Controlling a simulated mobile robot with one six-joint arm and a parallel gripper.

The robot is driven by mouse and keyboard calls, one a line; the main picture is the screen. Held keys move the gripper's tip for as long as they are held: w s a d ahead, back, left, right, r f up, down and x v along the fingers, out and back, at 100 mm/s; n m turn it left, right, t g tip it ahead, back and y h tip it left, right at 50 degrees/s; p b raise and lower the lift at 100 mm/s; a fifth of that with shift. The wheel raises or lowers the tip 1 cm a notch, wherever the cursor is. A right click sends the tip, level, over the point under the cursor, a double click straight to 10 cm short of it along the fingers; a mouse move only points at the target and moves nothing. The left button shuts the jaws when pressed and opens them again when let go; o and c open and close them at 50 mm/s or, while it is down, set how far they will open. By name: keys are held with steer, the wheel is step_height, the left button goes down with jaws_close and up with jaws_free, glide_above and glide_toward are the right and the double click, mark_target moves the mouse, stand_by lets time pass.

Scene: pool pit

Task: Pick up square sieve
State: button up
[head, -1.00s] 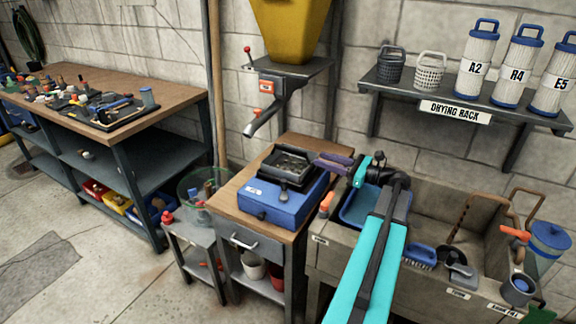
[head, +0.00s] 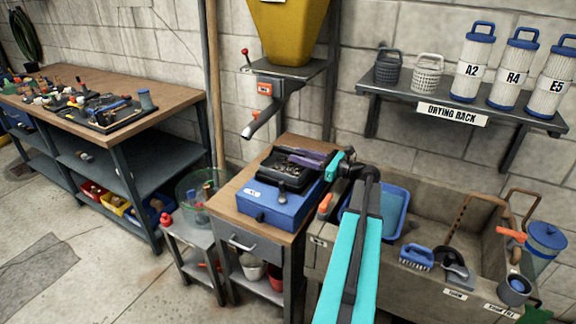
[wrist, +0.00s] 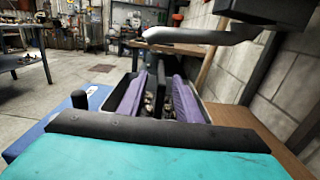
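The square sieve (head: 280,177) is a black square tray with dark gravelly bits inside. It sits on top of the blue machine (head: 281,204) on the wooden-topped stand. My gripper (head: 300,158) reaches in from the right, with its purple fingers over the sieve's back part. In the wrist view the two purple fingers of my gripper (wrist: 160,88) are spread apart, with the sieve's contents showing between them. Whether the fingers touch the sieve cannot be told.
A metal spout (head: 262,118) under the yellow hopper (head: 287,30) hangs close behind the sieve. A stone sink (head: 430,195) with a blue tray (head: 392,208) and brush (head: 416,257) is at right. The drying rack shelf (head: 400,92) is above it. Wooden top (head: 232,190) is bare at left.

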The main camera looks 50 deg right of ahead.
mark_target(275, 148)
steer(key=shift+w, duration=0.1)
steer(key=shift+p+x, duration=0.6)
steer(key=shift+x, duration=1.95)
steer(key=shift+d, duration=0.1)
steer(key=shift+c, duration=0.4)
jaws_close()
